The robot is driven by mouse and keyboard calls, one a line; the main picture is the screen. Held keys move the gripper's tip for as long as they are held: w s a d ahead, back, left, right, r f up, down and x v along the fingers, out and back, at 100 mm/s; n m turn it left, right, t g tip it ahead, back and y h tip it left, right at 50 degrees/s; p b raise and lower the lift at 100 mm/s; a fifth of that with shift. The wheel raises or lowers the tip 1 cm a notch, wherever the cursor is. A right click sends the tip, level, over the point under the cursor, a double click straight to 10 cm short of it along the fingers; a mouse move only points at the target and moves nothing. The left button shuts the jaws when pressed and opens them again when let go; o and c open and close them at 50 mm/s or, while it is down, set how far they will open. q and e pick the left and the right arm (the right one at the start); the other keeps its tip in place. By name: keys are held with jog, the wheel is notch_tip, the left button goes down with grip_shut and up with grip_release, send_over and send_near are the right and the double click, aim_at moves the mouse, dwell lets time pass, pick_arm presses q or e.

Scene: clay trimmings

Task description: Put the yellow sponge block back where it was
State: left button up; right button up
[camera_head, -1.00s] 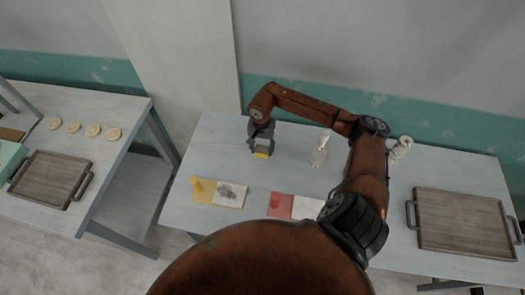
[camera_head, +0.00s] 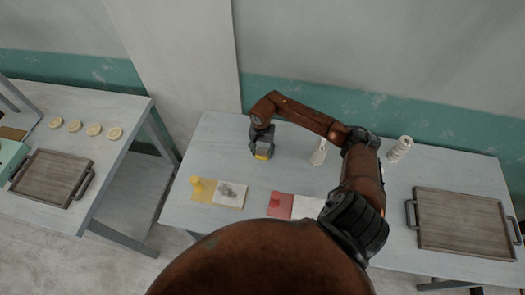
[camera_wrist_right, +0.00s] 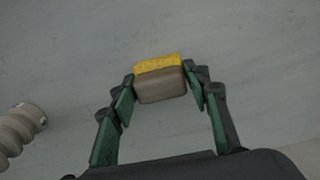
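The sponge block (camera_head: 262,157), yellow with a grey-brown part, is at the back left of the middle table. My right gripper (camera_head: 262,150) reaches down over it from behind. In the right wrist view the block (camera_wrist_right: 158,66) sits between the two fingertips of the right gripper (camera_wrist_right: 161,84), and both appear to touch its sides. I cannot tell whether the block rests on the table or is just above it. My left gripper is not in view.
A yellow mat (camera_head: 202,190) with a yellow peg and a smudged white tile (camera_head: 230,194) lie at front left. A red mat (camera_head: 280,205) lies right of them. A bottle (camera_head: 318,154), a ribbed white object (camera_head: 400,148) and a wooden tray (camera_head: 465,222) are further right.

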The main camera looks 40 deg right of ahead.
aim_at(263, 150)
jog(key=o, duration=0.4)
notch_tip(263, 150, up, 12)
jog(key=shift+r+b, duration=0.2)
jog(key=shift+b, duration=0.15)
dwell(0.5)
